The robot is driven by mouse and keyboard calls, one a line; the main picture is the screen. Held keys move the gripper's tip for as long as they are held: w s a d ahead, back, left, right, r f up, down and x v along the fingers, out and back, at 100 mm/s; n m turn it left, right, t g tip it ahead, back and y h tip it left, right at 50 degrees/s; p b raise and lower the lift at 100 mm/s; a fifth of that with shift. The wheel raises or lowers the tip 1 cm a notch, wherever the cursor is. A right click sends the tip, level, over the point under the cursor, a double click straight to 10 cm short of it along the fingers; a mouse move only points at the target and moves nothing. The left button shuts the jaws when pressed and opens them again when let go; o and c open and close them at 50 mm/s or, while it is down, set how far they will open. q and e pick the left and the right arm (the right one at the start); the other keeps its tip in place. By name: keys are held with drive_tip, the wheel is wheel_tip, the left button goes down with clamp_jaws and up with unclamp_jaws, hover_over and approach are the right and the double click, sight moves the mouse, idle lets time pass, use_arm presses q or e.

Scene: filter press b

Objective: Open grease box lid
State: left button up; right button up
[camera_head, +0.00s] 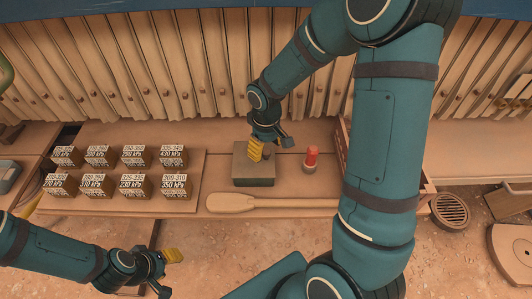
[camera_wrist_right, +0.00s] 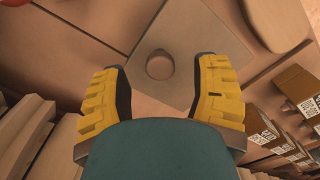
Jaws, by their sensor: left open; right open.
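The grease box (camera_head: 253,175) is a squat grey-green box on the bench, with its lid lying flat on top. In the right wrist view the lid (camera_wrist_right: 190,35) is a grey square with a round knob (camera_wrist_right: 160,66) near its middle. My right gripper (camera_head: 267,150) is over the lid, pointing down. Its yellow fingers (camera_wrist_right: 158,90) are open, on either side of the knob in that view; I cannot tell whether they touch anything. It partly hides the lid in the head view. My left gripper (camera_head: 170,272) is open and empty at the lower left, away from the box.
Several labelled pressure blocks (camera_head: 118,170) stand in two rows left of the box. A red-topped cylinder (camera_head: 311,158) stands close to its right. A wooden paddle (camera_head: 232,202) lies in front. Ribbed panels (camera_head: 200,55) rise behind. A round grate (camera_head: 450,209) is at the right.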

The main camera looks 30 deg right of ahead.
drive_tip(key=shift+f, duration=0.95)
clamp_jaws()
drive_tip(key=shift+r, duration=0.1)
